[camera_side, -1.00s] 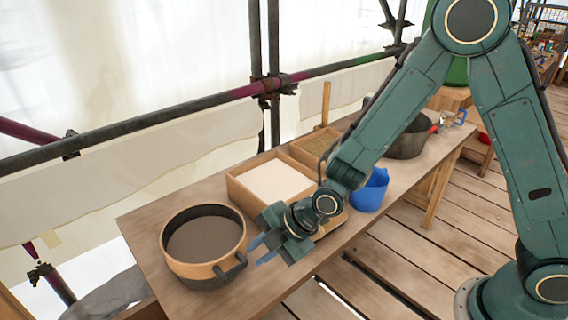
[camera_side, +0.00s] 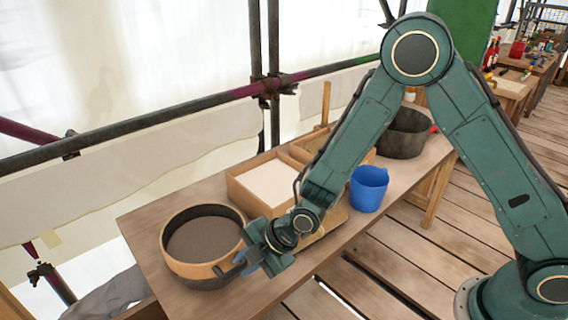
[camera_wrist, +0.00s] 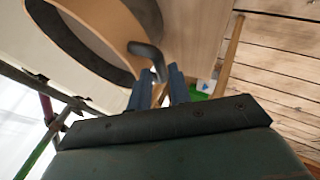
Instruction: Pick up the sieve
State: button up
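The sieve (camera_side: 187,262) is a round pan with a wooden rim, a dark lower part and a grey mesh inside. It sits on the near left end of the wooden table (camera_side: 150,262). Its dark looped handle (camera_wrist: 147,51) sticks out toward my gripper. My gripper (camera_side: 241,262) is at the handle, low over the table's front edge. In the wrist view my gripper (camera_wrist: 160,82) has its two blue fingers apart, with the handle's end in line with the gap between them. Whether either finger touches the handle I cannot tell.
A wooden tray with white filling (camera_side: 268,184) stands behind my gripper, with another tray beyond it. A blue jug (camera_side: 368,188) and a dark pot (camera_side: 404,135) stand farther right. A scaffold pipe (camera_side: 190,106) runs behind the table.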

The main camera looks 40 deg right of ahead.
aim_at(238, 268)
jog(key=shift+x, duration=1.95)
jog(key=shift+r, duration=0.1)
grip_shut()
